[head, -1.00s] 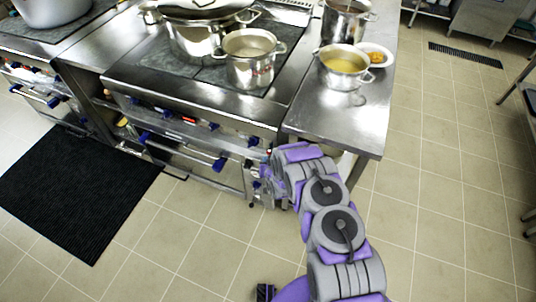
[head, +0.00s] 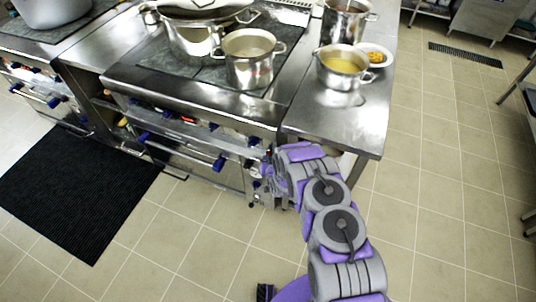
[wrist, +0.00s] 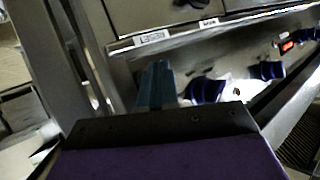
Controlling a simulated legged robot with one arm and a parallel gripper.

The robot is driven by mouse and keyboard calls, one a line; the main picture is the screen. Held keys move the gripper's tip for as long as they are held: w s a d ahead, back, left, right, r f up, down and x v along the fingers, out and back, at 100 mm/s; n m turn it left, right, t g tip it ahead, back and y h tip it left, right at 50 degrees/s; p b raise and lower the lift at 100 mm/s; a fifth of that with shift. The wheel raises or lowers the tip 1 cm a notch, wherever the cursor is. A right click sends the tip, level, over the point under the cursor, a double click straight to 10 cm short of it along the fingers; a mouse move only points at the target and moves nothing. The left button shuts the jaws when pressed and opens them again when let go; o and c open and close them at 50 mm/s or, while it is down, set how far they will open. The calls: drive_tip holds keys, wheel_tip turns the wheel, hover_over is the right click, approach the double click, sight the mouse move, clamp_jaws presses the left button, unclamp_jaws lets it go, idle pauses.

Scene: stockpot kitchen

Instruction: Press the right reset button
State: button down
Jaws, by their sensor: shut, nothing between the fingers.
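The stove's front control panel (head: 185,120) carries blue knobs and a red display. In the wrist view the panel (wrist: 225,55) runs across the upper part, with blue knobs (wrist: 206,90), a lit red display (wrist: 287,46) and small white labels (wrist: 152,38). I cannot make out the right reset button for certain. My gripper (head: 270,178) is at the right end of the stove front, below the counter's edge, its tip partly hidden. In the wrist view my gripper (wrist: 160,122) is a dark-edged purple jaw, shut and empty, in front of the panel. Whether it touches the panel I cannot tell.
Steel pots stand on the cooktop (head: 200,68). A pot of yellow soup (head: 343,68) and a plate of food (head: 375,56) are on the right counter (head: 340,120), whose edge overhangs near my arm. A black mat (head: 75,190) lies left.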

drive_tip(key=shift+w+d, duration=0.15)
drive_tip(key=shift+w, duration=0.25)
idle(0.4)
idle(0.4)
drive_tip(key=shift+s+a+p, duration=0.25)
drive_tip(key=shift+s+p, duration=0.15)
drive_tip(key=shift+s, duration=0.4)
drive_tip(key=shift+s, duration=0.1)
drive_tip(key=s, duration=0.1)
drive_tip(key=s+a+p, duration=0.1)
drive_tip(key=s, duration=0.1)
drive_tip(key=s+p, duration=0.1)
drive_tip(key=shift+s+a, duration=0.25)
drive_tip(key=shift+a, duration=0.15)
idle(0.5)
